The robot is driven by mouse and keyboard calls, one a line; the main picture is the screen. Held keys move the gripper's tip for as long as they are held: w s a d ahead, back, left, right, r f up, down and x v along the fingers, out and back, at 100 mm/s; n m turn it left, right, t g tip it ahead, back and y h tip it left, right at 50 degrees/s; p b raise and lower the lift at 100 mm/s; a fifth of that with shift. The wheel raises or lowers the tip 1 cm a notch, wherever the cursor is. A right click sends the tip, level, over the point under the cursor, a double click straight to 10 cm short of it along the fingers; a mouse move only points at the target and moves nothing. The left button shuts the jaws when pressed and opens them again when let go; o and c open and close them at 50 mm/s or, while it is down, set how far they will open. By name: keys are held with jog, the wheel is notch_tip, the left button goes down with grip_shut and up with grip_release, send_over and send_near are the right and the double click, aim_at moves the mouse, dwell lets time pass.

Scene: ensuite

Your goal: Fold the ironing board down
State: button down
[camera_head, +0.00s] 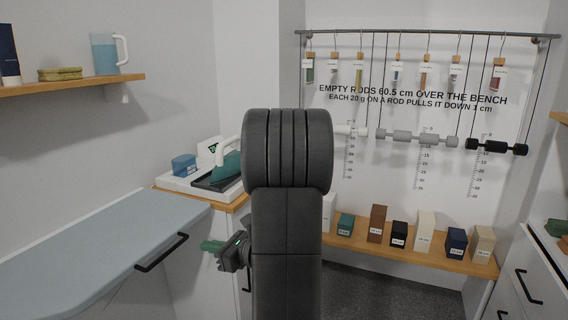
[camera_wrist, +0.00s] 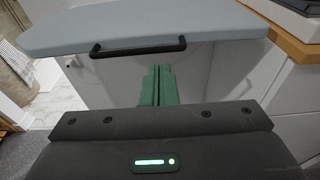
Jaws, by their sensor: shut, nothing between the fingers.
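The ironing board (camera_head: 100,245) has a pale blue-grey top and is level on the left in the head view. A black bar handle (camera_head: 162,252) is fixed along its near edge. In the wrist view the board (camera_wrist: 150,28) spans the top, with the handle (camera_wrist: 138,46) below its edge. My gripper (camera_head: 212,246) has green fingers and is to the right of the handle in the head view, apart from it. In the wrist view the fingers (camera_wrist: 158,85) are together and empty, below the handle. My arm hides the middle of the head view.
A green iron (camera_head: 228,165) rests on a tray on a wooden counter (camera_head: 240,203) beyond the board. A bench (camera_head: 410,250) with several labelled blocks is at the back. Weighted rods (camera_head: 415,137) hang above it. Drawers (camera_head: 520,290) stand at the right.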

jog(key=w+a+r+p, duration=0.2)
jog(key=w+a, duration=0.1)
jog(key=a, duration=0.4)
jog(key=shift+a+r+p, duration=0.3)
jog(key=shift+a+p, duration=0.05)
jog(key=shift+a, duration=0.05)
jog(key=shift+w, duration=0.1)
